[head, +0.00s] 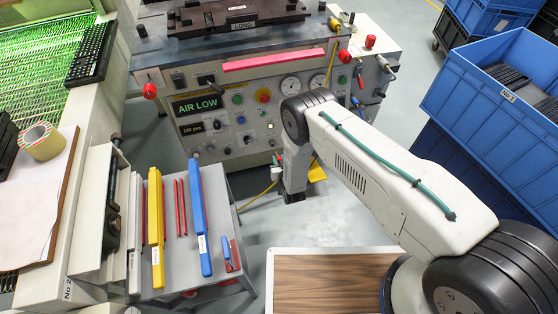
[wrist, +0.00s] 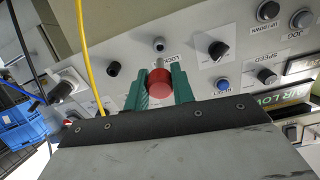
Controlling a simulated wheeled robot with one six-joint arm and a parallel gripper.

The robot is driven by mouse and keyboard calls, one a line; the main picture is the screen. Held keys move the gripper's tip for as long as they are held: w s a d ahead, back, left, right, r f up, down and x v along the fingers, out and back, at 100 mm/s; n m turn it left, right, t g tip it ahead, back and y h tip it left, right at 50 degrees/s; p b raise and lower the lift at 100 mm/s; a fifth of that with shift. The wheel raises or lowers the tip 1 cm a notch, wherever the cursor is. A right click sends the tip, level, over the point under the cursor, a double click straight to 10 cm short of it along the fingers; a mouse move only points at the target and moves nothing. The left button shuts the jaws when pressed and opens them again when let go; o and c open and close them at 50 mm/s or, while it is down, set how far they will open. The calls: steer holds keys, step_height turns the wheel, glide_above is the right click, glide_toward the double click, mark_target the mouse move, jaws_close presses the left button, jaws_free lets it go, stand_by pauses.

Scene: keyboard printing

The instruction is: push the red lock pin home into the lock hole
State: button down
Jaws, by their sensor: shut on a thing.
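In the wrist view, my gripper (wrist: 158,83) has green fingers closed on both sides of the red lock pin (wrist: 158,88). The pin's round red head faces the camera, and a short grey part shows beyond it toward the panel. A label reading "LOCK" is just past the fingers, partly covered. A small round metal fitting (wrist: 159,44) is on the panel above the pin. I cannot tell whether the pin's tip is inside the lock hole, as the head and fingers hide it. In the head view, my arm covers most of the gripper in front of the machine's panel.
The control panel (wrist: 205,47) has black knobs and buttons close around the gripper. A yellow cable (wrist: 88,60) runs on the left. In the head view, a grey side table (head: 218,222) holds coloured bars, and blue crates (head: 505,95) stand at right.

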mark_target(276, 153)
steer(key=shift+x, duration=2.45)
steer(key=shift+w+f, duration=0.1)
steer(key=shift+w, duration=0.3)
steer(key=shift+x, duration=1.1)
steer(key=shift+w+a, duration=0.1)
steer(key=shift+w, duration=0.05)
stand_by(0.3)
steer(key=c, duration=1.1)
jaws_free()
steer(key=shift+v, duration=3)
